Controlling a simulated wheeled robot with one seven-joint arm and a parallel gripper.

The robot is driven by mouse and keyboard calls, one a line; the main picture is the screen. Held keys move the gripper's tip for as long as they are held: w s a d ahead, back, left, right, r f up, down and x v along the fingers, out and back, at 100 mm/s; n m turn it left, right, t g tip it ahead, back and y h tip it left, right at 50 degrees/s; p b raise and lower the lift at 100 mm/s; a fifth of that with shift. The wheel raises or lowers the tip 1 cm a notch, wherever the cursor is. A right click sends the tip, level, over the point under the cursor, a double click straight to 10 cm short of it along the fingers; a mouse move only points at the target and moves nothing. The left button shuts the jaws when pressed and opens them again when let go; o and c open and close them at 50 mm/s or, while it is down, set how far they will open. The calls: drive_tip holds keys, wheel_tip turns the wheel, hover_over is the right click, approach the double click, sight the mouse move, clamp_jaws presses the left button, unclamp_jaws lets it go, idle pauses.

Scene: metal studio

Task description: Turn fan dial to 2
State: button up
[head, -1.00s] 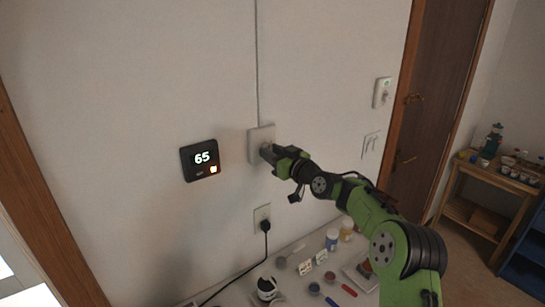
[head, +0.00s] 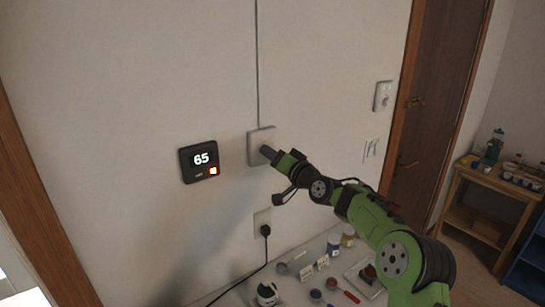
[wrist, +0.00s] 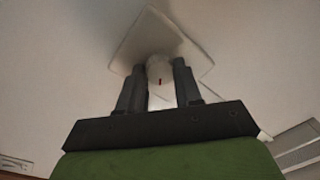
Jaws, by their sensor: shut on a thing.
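The fan dial (wrist: 159,70) is a pale round knob with a small dark red mark, on a square white wall plate (head: 257,136). The plate also shows as a tilted square in the wrist view (wrist: 141,31). My gripper (head: 266,153) reaches the plate from the right in the head view and covers the dial there. In the wrist view my gripper's two dark fingers (wrist: 159,82) stand on either side of the dial, shut on it. I cannot read any numbers around the dial.
A black thermostat (head: 199,160) reading 65 is on the wall left of the plate. A wall outlet (head: 262,217) with a black plug sits below. Another switch plate (head: 383,96) is to the right, near a brown door (head: 436,100). A table below holds jars and small items.

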drive_tip(key=shift+f, duration=0.1)
idle(0.4)
drive_tip(key=o, duration=1)
drive_tip(key=shift+o, duration=0.2)
drive_tip(key=b+v, duration=0.5)
drive_tip(key=v, duration=1)
drive_tip(key=shift+s+d, duration=0.2)
drive_tip(key=shift+s, duration=0.15)
drive_tip(key=shift+a, duration=0.1)
